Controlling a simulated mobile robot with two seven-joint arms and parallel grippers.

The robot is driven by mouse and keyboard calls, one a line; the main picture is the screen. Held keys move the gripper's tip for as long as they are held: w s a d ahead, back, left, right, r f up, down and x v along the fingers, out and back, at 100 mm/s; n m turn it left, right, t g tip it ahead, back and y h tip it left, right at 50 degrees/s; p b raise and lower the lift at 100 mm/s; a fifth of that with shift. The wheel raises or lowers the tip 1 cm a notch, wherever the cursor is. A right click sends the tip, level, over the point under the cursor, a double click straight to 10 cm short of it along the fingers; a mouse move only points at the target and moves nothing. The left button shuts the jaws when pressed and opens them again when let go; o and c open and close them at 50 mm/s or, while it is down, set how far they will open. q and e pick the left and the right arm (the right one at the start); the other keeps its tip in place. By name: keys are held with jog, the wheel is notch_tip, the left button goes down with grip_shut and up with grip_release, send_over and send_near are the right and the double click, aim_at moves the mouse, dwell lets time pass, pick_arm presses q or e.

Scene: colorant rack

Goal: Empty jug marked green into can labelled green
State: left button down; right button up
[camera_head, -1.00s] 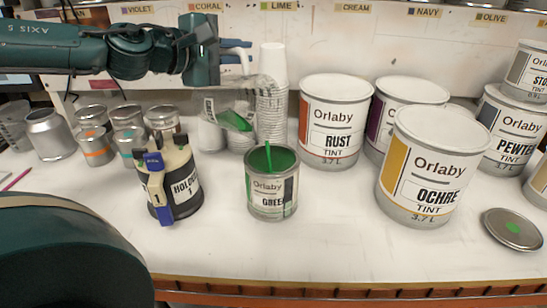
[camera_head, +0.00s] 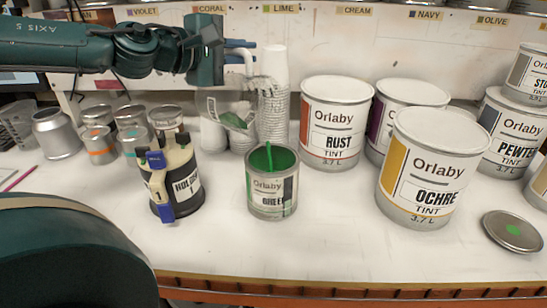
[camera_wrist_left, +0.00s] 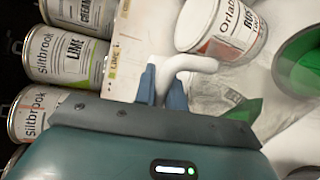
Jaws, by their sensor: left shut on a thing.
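My left gripper (camera_head: 240,56) is shut on the pale handle of a clear jug (camera_head: 212,108). The jug hangs tilted behind and left of the open can labelled green (camera_head: 272,200), with a green patch on or in it. In the left wrist view the blue fingers (camera_wrist_left: 161,86) close on the white handle, and the clear jug (camera_wrist_left: 205,92) reaches right towards the can's green opening (camera_wrist_left: 300,62). The can stands upright, with green inside and a thin green stick or streak at its mouth. My right gripper is not in view.
A black and cream holder (camera_head: 182,185) stands left of the can. Stacked white cups (camera_head: 273,110) stand behind it. Rust (camera_head: 333,125) and Ochre (camera_head: 430,170) tins stand to the right. A loose lid (camera_head: 512,231) lies far right. The front of the bench is mostly clear.

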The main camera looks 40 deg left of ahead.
pick_arm(q)
jog(key=shift+d+r, duration=0.2)
jog(key=shift+d, duration=0.1)
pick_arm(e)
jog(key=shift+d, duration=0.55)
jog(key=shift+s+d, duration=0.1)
